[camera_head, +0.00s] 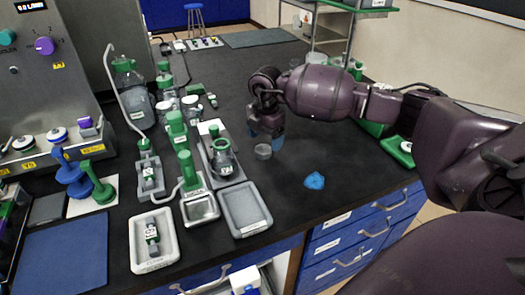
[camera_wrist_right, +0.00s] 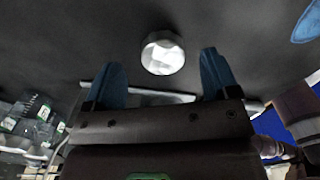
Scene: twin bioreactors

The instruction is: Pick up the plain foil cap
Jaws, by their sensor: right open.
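The foil cap (camera_head: 263,152) is a small silvery-grey round piece standing on the dark bench top. In the right wrist view the cap (camera_wrist_right: 163,53) looks bright and shiny, just beyond the fingertips and roughly centred between them. My right gripper (camera_head: 265,137) points down close beside the cap, its blue fingers spread apart. In the right wrist view the open gripper (camera_wrist_right: 162,78) has nothing between its fingers. I cannot tell the exact height of the fingertips above the bench. My left gripper is not in view.
A blue crumpled piece (camera_head: 314,181) lies near the bench's front edge. A grey tray (camera_head: 245,208), a white tray (camera_head: 140,262) and green-topped bottle stands (camera_head: 190,170) are to the left. A steel control unit (camera_head: 45,85) stands at the far left. Bench around the cap is clear.

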